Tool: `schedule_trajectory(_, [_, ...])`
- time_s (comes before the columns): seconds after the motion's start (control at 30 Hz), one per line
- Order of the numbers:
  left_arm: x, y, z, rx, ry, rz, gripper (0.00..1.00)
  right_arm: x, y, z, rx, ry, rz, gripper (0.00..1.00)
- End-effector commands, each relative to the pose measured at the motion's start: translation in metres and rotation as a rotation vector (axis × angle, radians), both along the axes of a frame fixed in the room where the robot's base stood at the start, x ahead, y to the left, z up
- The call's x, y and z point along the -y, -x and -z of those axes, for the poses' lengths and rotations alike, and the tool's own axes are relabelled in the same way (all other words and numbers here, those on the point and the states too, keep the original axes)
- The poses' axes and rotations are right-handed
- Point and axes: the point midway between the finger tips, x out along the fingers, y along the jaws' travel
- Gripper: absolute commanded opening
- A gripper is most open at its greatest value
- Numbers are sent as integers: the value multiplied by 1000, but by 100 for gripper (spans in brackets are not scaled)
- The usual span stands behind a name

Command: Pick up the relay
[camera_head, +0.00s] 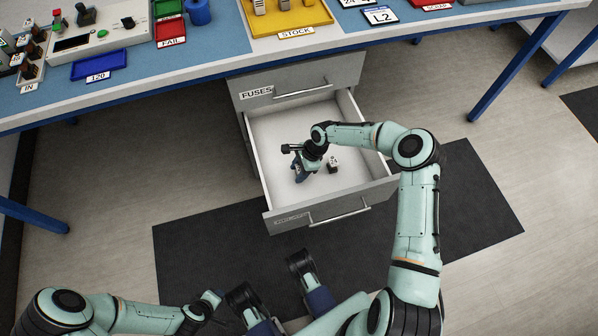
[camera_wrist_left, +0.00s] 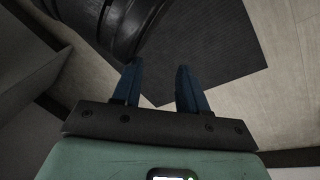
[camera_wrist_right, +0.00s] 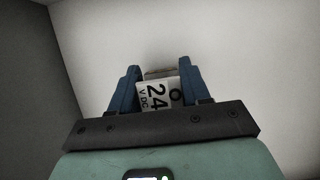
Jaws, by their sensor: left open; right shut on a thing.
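The relay (camera_wrist_right: 158,95), a small block with a white face marked 24 V DC, sits between the blue fingers of my right gripper (camera_wrist_right: 160,72) in the right wrist view. That gripper is shut on it. In the head view my right gripper (camera_head: 299,172) is inside the open drawer (camera_head: 269,187). A small black and white block (camera_head: 333,164) shows on the drawer floor just right of the gripper. My left gripper (camera_wrist_left: 158,75) is open and empty, with floor and a dark mat beyond its fingers.
The drawer front has a handle (camera_head: 339,211); a shut drawer labelled FUSES (camera_head: 256,93) is above. The workbench (camera_head: 215,62) overhangs behind, holding a yellow STOCK tray (camera_head: 290,18), a red FAIL bin (camera_head: 170,29) and a blue tray (camera_head: 98,66).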

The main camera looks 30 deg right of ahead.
Motion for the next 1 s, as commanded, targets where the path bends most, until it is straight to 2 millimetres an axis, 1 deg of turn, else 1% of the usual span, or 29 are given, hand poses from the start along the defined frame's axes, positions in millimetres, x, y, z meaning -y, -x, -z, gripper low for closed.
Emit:
schedule_trajectory(0.03, [1,-5,-7,18,0,2,43,0,-1,-13,4,4,-1,16])
schedule_trajectory(0.07, [2,-9,-11,29,0,2,43,0,-1,-19,4,3,-1,16])
schedule_trajectory(0.17, [4,-20,-25,70,-1,5,43,0,-1,-45,7,5,-2,16])
schedule_trajectory(0.2, [6,-21,-30,75,1,7,43,1,-1,-56,7,5,-2,16])
schedule_trajectory(0.27, [10,-10,-34,46,13,17,43,0,-1,-75,8,5,-2,16])
schedule_trajectory(0.3, [14,-3,-37,26,22,23,43,0,-1,-88,8,5,-2,16])
schedule_trajectory(0.4, [19,7,-44,-1,36,34,43,1,-1,-116,8,5,-2,16])
schedule_trajectory(0.5, [24,18,-50,-28,51,45,43,0,-1,-140,4,3,-1,16])
schedule_trajectory(0.6, [28,25,-54,-47,59,52,43,0,-1,-159,5,2,-2,16])
schedule_trajectory(0.7, [30,30,-57,-61,66,57,43,0,0,-171,2,2,-1,16])
schedule_trajectory(0.8, [32,33,-59,-69,70,60,43,0,-1,-179,2,0,0,16])
schedule_trajectory(1.0, [32,34,-59,-74,72,61,43,0,0,-183,2,0,-1,16])
